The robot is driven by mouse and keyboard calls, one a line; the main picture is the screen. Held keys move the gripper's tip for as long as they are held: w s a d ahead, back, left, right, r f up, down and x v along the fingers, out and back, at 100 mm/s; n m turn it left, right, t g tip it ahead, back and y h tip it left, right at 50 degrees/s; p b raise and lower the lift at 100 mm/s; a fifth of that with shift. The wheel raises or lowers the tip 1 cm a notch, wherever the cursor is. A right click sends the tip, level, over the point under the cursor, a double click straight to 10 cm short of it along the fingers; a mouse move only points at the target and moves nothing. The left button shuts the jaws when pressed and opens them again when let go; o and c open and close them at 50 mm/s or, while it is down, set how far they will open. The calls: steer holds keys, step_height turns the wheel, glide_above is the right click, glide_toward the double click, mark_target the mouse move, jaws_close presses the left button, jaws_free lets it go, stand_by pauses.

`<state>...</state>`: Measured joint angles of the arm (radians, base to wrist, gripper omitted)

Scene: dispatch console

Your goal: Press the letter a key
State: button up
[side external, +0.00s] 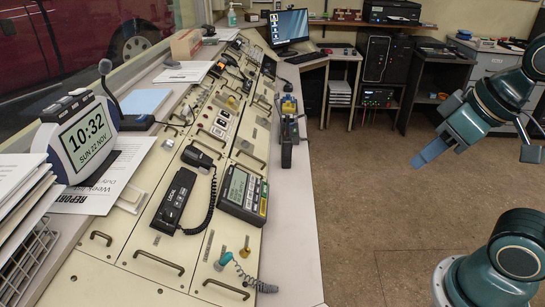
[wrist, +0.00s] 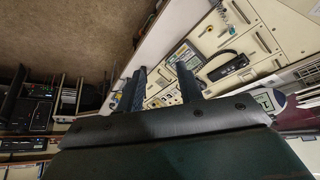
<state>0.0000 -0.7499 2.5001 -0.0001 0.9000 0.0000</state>
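A dark keyboard (side external: 302,57) lies at the far end of the console, in front of a lit monitor (side external: 289,27). Its keys are too small to tell apart, so I cannot pick out the letter a key. I cannot make out the keyboard in the wrist view. My gripper (side external: 423,158) is in the air over the floor, right of the console and well away from the keyboard. In the wrist view its two fingers (wrist: 160,72) stand apart with nothing between them, so it is open.
The console carries a black handset (side external: 175,199) on a coiled cord, a grey unit with a screen (side external: 243,192), and a desk clock (side external: 83,140). Yellow-and-black equipment (side external: 288,105) stands on its right edge. Dark cabinets (side external: 384,60) stand behind. The floor (side external: 365,190) between is clear.

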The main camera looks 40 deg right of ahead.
jaws_close()
stand_by(1.6)
